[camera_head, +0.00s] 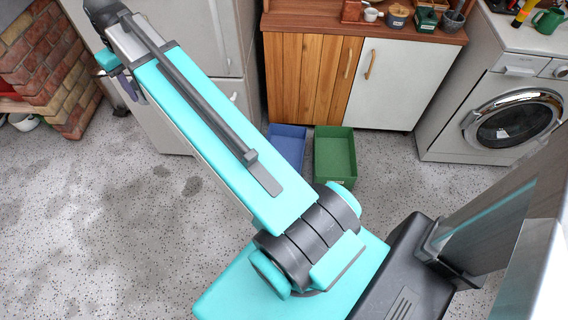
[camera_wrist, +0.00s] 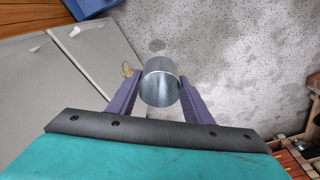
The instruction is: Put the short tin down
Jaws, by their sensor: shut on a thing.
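My gripper (camera_wrist: 158,95) is shut on the short tin (camera_wrist: 160,82), a plain silver-grey metal cylinder held between two purple fingers. In the wrist view the tin is at the middle, with the speckled floor behind it. In the head view, my arm reaches to the upper left and only a little of the purple fingers shows at its end, in front of the grey fridge. The tin cannot be made out there.
A brick plinth (camera_head: 48,62) stands at the far left. The fridge (camera_head: 190,45) is close beside my arm's end. A blue bin (camera_head: 287,145) and a green bin (camera_head: 335,155) stand before the wooden cabinet (camera_head: 310,75). A washing machine (camera_head: 490,100) is at right. The left floor is clear.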

